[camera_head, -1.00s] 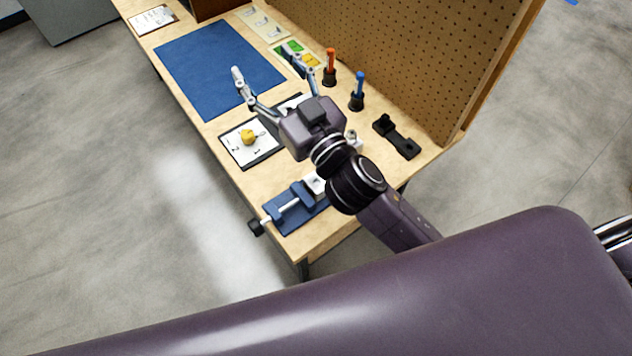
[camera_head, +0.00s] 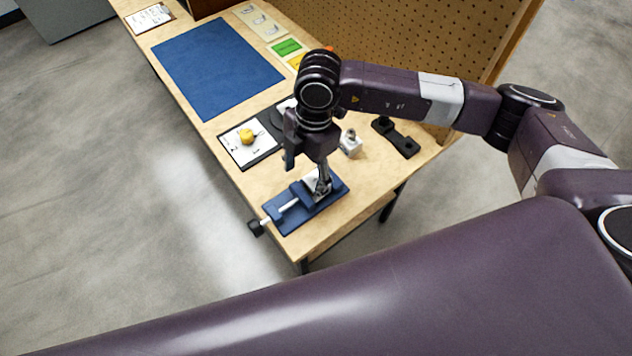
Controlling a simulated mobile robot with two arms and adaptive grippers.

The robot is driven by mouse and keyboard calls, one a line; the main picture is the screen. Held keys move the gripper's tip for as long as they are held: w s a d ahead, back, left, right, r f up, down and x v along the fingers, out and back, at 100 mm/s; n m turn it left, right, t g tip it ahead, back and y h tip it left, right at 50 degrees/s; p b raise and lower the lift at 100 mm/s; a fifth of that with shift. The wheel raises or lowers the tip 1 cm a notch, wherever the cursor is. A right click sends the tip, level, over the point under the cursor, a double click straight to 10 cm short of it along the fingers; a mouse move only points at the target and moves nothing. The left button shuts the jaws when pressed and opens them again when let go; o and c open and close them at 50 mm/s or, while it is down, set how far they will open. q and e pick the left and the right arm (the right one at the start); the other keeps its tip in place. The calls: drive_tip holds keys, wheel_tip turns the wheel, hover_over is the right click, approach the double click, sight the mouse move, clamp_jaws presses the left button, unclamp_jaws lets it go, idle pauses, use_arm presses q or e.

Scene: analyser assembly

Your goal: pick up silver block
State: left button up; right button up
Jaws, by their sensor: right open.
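A blue vise (camera_head: 292,207) stands on a blue base at the near end of the workbench. A silver block (camera_head: 311,184) is at the vise, partly hidden by my right gripper. My right gripper (camera_head: 308,176) points down over the vise and is open. One finger reaches down at the block; the other shows higher, to the left. I cannot tell whether the fingers touch the block. A second pale metal block (camera_head: 351,146) with a knob on top stands on the bench to the right of the gripper. My left gripper is not in view.
A black bracket (camera_head: 396,137) lies near the pegboard (camera_head: 440,45). A blue mat (camera_head: 217,68) covers the far bench and is clear. Green and yellow cards (camera_head: 287,47) lie beyond.

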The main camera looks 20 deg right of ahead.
sight(309, 180)
drive_tip(key=shift+m+h, duration=0.4)
drive_tip(key=shift+h, duration=0.4)
drive_tip(key=d, duration=0.2)
drive_tip(key=w+d, duration=0.1)
drive_tip(key=shift+w+d, duration=0.2)
drive_tip(key=shift+d, duration=0.2)
drive_tip(key=shift+f+p, duration=0.3)
drive_tip(key=shift+f, duration=0.6)
drive_tip(key=f, duration=0.2)
drive_tip(key=f+p, duration=0.1)
drive_tip(key=f, duration=0.1)
drive_tip(key=f+p, duration=0.1)
drive_tip(key=shift+w+a+f, duration=0.2)
drive_tip(key=shift+w+f, duration=0.05)
drive_tip(key=shift+f, duration=0.15)
drive_tip(key=c, duration=1.5)
